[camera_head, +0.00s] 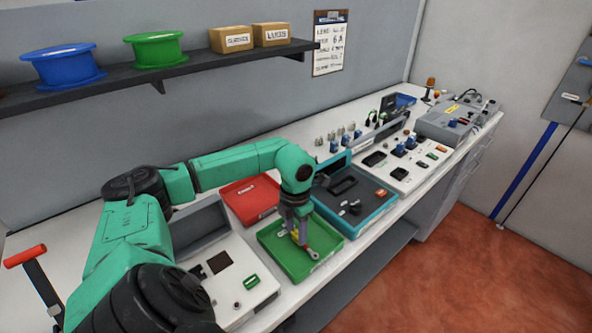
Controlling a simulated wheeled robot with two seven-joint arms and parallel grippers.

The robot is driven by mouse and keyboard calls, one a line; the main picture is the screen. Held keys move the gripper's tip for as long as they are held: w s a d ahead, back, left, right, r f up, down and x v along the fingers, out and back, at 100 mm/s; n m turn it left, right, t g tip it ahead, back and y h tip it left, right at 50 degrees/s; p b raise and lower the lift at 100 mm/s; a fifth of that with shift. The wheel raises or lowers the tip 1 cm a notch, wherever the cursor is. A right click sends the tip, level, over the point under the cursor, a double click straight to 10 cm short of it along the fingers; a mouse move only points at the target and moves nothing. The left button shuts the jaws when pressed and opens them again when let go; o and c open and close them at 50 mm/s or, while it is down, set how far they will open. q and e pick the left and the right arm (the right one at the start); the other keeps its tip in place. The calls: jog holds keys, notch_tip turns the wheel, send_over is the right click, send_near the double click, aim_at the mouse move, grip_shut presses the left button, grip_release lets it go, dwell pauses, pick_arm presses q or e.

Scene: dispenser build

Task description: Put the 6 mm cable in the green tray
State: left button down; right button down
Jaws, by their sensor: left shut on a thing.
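The green tray (275,259) lies on the bench in the middle of the head camera view. My left gripper (298,232) points down into the area over the tray, shut on a small piece. The piece (312,253) has a pinkish-red, ring-like end that shows below the fingers. Its size marking is not readable, so I cannot tell if it is the 6 mm cable. Small yellow bits (284,232) show beside the fingertips. I cannot tell if the piece touches the tray floor. My right gripper is not in view.
A red tray (251,193) lies behind the green tray. A teal-edged device (352,213) stands close on its right, a white panel box (235,280) on its left. Further right stands a white panel (405,160). A shelf with blue and green spools (160,50) hangs above.

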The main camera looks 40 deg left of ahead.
aim_at(296, 235)
pick_arm(q)
jog(key=shift+c, duration=1.9)
grip_release()
jog(key=shift+r, duration=0.5)
notch_tip(296, 235, up, 11)
jog(key=shift+b, duration=0.45)
jog(key=shift+d, duration=0.1)
